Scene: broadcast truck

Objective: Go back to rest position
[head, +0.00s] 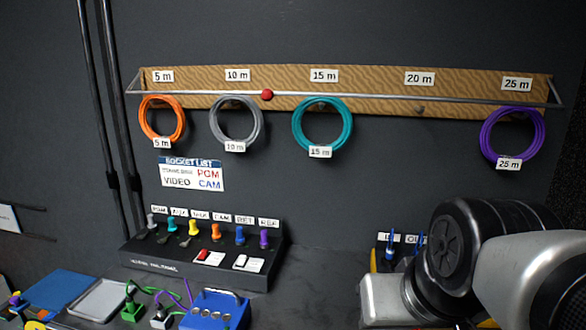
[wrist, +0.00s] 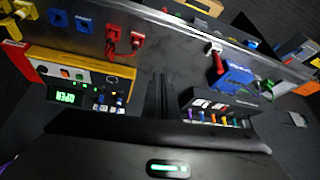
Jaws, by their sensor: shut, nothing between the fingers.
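My arm (head: 480,270) fills the lower right of the head view, in front of the wall and the desk's right end. My gripper shows in the wrist view (wrist: 158,95) as dark fingers closed together, with nothing between them. Its dark body with a green light fills the bottom of that view. The fingers point over a dark grey surface (wrist: 100,75), apart from the things on it. In the head view the fingers are out of sight.
A wooden rack (head: 375,85) on the wall holds orange (head: 143,122), grey (head: 215,135), teal (head: 297,125) and purple (head: 485,138) cable coils; the 20 m peg is bare. Below stand a labelled plug panel (head: 180,270), a grey tray (head: 98,299) and a blue box (head: 215,312).

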